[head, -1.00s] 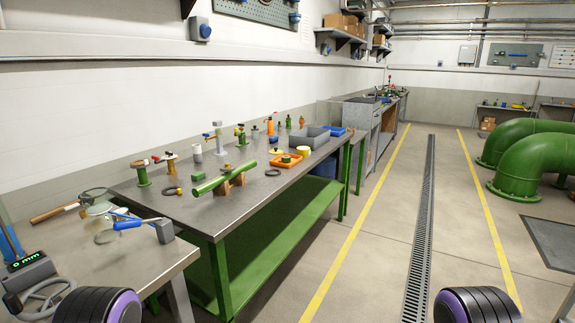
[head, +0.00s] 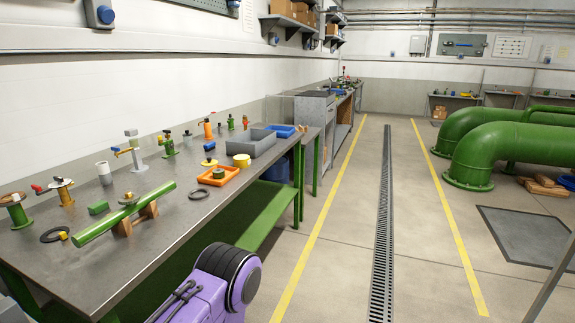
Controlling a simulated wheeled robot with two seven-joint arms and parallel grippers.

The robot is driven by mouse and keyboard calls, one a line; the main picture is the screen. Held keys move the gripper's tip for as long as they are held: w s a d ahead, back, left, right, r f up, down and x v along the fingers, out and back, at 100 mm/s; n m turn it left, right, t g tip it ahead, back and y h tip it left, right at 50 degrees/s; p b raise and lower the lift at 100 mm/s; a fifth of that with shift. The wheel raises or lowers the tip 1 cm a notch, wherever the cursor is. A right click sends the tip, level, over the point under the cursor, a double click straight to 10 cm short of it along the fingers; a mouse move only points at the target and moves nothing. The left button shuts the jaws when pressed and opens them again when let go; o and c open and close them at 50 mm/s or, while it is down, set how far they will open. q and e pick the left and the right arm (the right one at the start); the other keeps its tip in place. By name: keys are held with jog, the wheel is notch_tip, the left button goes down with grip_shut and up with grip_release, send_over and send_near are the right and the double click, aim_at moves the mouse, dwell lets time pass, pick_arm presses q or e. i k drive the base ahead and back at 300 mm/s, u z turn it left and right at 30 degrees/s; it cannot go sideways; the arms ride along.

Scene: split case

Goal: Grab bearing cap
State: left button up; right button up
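No part is plainly recognisable as the bearing cap. Small candidates on the workbench (head: 160,238) are a green block (head: 98,207) behind the green pipe and a dark green round piece (head: 219,173) in the orange tray (head: 203,180). The green pipe (head: 95,229) lies on wooden supports (head: 148,210). A purple and black link of my own arm shows at the bottom, in front of the bench. Neither gripper's fingers are in view.
A grey bin (head: 262,149), blue tray (head: 283,128), yellow cup (head: 242,161) and several valves stand on the bench. A black ring (head: 55,234) lies near its left. The floor (head: 340,245) right of the bench is clear. Large green pipes (head: 490,150) stand at right.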

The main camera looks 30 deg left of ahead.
aim_at(218, 174)
jog(key=z, duration=0.2)
jog(key=i, duration=1.2)
jog(key=u, duration=0.5)
jog(key=i, duration=0.85)
jog(key=u, duration=0.75)
